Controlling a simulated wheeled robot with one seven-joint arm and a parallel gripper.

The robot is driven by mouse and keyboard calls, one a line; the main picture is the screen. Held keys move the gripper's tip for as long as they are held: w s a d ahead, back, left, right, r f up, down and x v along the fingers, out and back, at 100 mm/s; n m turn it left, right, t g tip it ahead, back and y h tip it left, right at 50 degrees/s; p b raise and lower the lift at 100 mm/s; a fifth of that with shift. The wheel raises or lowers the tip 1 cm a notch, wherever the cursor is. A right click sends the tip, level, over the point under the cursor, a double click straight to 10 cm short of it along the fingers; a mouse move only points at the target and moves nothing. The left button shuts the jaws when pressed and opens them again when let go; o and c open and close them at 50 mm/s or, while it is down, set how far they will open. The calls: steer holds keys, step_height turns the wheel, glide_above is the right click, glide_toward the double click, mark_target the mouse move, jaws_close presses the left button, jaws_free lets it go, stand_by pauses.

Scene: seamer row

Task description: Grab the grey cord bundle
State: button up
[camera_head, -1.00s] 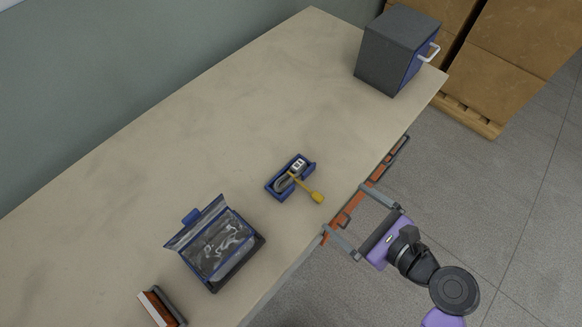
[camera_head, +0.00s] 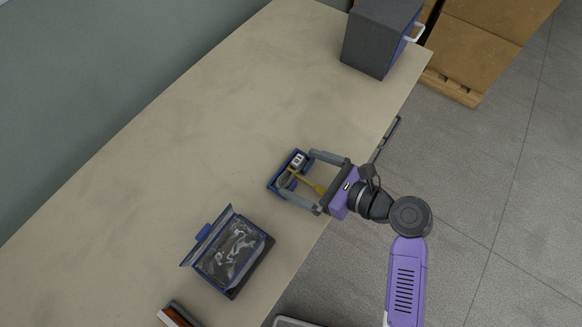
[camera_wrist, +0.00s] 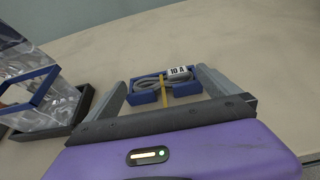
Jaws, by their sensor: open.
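The grey cord bundle (camera_head: 286,179) lies coiled in a small blue open tray (camera_head: 273,184) on the table. It also shows in the wrist view (camera_wrist: 149,82), with a white label reading "10 A" (camera_wrist: 179,72) at its right end. My gripper (camera_head: 296,172) is open. Its two fingers reach to either side of the tray's near part, and nothing is held between them. In the wrist view the tray sits ahead, between the fingertips (camera_wrist: 158,83).
A blue-framed case with a clear lid (camera_head: 232,258) stands left of the tray, close to my gripper's left finger in the wrist view. A dark box with a white handle (camera_head: 375,40) stands at the far end. A reddish-brown object (camera_head: 176,317) lies at the near edge.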

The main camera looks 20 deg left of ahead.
steer(key=shift+x, duration=1.05)
steer(key=c, duration=1)
steer(key=shift+c, duration=1)
steer(key=shift+r, duration=0.1)
